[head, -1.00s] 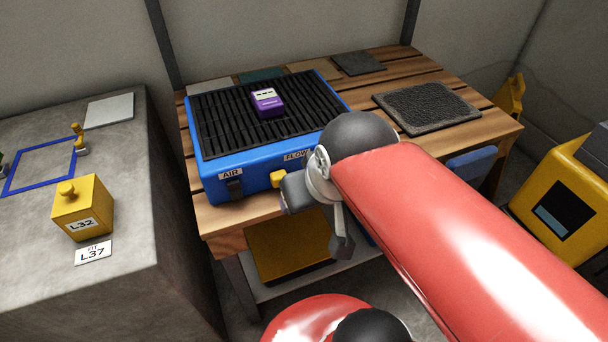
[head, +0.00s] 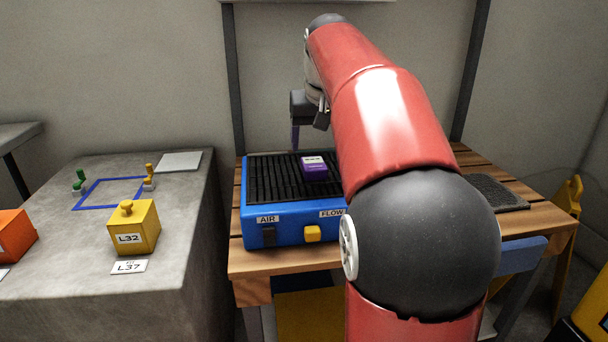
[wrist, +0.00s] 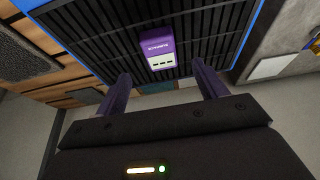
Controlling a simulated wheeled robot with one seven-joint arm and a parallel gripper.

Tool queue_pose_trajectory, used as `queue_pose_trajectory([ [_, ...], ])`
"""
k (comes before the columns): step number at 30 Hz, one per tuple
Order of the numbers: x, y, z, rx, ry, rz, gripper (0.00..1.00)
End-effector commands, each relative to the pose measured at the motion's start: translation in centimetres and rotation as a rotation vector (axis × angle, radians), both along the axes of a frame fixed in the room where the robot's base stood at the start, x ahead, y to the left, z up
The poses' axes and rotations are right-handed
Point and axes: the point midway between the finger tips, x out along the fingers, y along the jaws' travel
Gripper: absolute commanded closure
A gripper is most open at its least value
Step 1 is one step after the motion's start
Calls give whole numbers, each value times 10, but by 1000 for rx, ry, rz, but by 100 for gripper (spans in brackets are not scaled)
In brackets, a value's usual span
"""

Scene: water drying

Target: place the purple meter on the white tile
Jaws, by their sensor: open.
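The purple meter (head: 314,168), with a pale display face, rests on the black slatted top of the blue air-flow box (head: 290,230). In the wrist view the meter (wrist: 160,50) lies ahead of and between my two purple fingers, apart from both. My gripper (wrist: 163,82) is open and empty. In the head view my gripper (head: 296,140) hangs above the far part of the box, beyond the meter; one finger shows clearly. The white tile (head: 180,162) lies bare at the back right of the concrete bench; it also shows in the wrist view (wrist: 270,67).
The concrete bench (head: 165,255) holds a yellow L32 block (head: 134,228), a blue square outline (head: 108,192) and small green and yellow pegs. A dark rough mat (head: 497,192) lies on the wooden table (head: 250,289), right of the box. My arm hides part of the table.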

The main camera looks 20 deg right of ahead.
Motion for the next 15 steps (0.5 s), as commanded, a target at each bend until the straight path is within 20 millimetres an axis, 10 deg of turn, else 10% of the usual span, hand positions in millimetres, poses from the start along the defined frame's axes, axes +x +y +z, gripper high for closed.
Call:
queue_pose_trajectory([
  [15,22,-4,-60,1,0,1,29],
])
